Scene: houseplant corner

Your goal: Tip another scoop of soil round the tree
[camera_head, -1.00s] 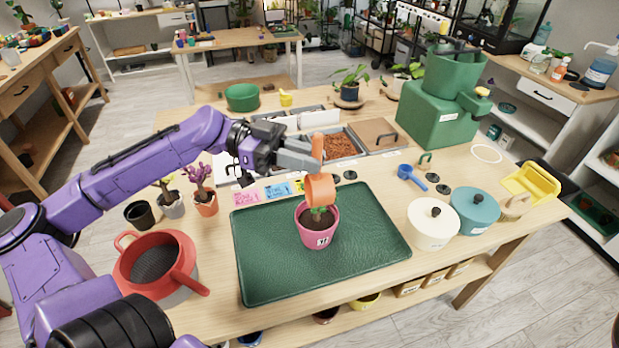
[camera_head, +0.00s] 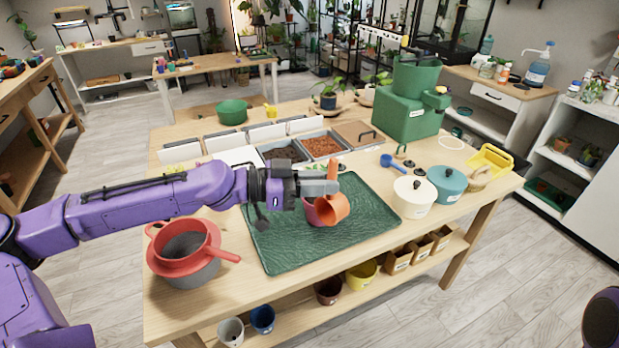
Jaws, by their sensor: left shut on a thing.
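My left gripper (camera_head: 325,187) is shut on the handle of an orange scoop (camera_head: 333,209). The scoop is tipped on its side in front of the pink pot (camera_head: 312,213), with its mouth turned toward the lower right. The pot stands on the green mat (camera_head: 290,254); the scoop and my gripper cover most of it. I cannot tell whether the scoop touches the pot or holds soil. A bin of dark soil (camera_head: 283,151) lies behind the mat. My right gripper is out of view.
A bin of reddish-brown material (camera_head: 322,146) sits beside the dark soil. A red sieve (camera_head: 184,262) stands at the left. A cream lidded pot (camera_head: 414,198), a teal one (camera_head: 447,184) and a green machine (camera_head: 409,108) stand at the right. The mat's front is clear.

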